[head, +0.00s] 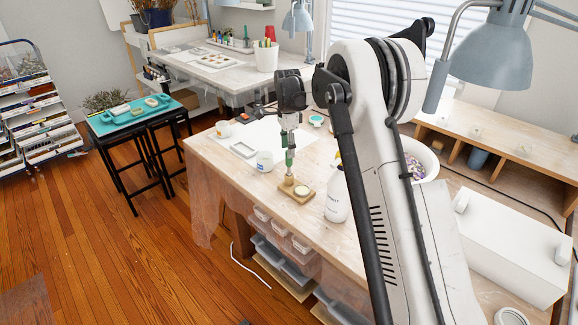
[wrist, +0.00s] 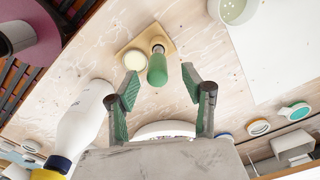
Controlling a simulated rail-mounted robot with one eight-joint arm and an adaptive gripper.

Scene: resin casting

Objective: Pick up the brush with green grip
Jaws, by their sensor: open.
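The brush with green grip (head: 290,158) stands upright on a small wooden base (head: 285,187) on the worktable, below my gripper (head: 289,138). In the wrist view the green grip (wrist: 157,72) points toward the camera, just beyond and between the fingertips of my open gripper (wrist: 160,80). I see a gap on each side of the grip and no contact. The wooden base (wrist: 168,47) also holds a round cream piece (wrist: 134,60) beside the brush. The brush's lower end is mostly hidden behind the grip in the wrist view.
A white bottle (head: 337,205) stands close to the right of the base; it shows at left in the wrist view (wrist: 82,120). A white cup (head: 264,162) stands behind the base. A white bowl (head: 422,158) is further right.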

